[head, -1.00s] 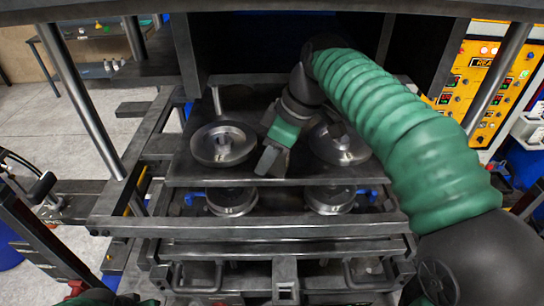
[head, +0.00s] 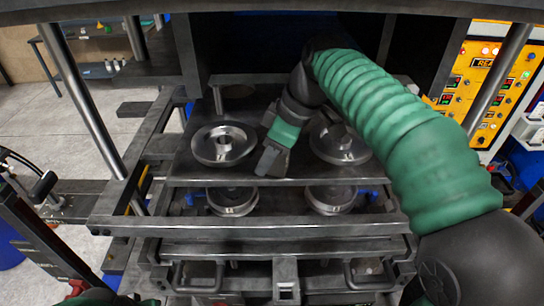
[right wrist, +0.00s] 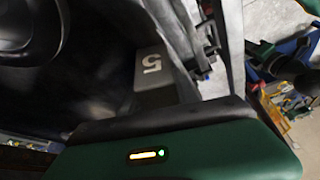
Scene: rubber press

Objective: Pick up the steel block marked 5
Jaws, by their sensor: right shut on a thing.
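The steel block marked 5 (right wrist: 153,72) shows in the right wrist view as a grey block with a white 5 on its face, just beyond the green gripper body. In the head view my right gripper (head: 270,163) points down at the middle of the press plate, between two round steel mould parts. It is shut on the block, which is mostly hidden by the gripper in the head view. I cannot tell whether the block still touches the plate.
Round steel mould parts stand left (head: 224,144) and right (head: 341,144) of the gripper, close by. More round parts (head: 232,201) sit on the level below. Press columns (head: 82,90) rise at the sides. A yellow control cabinet (head: 480,82) stands at right.

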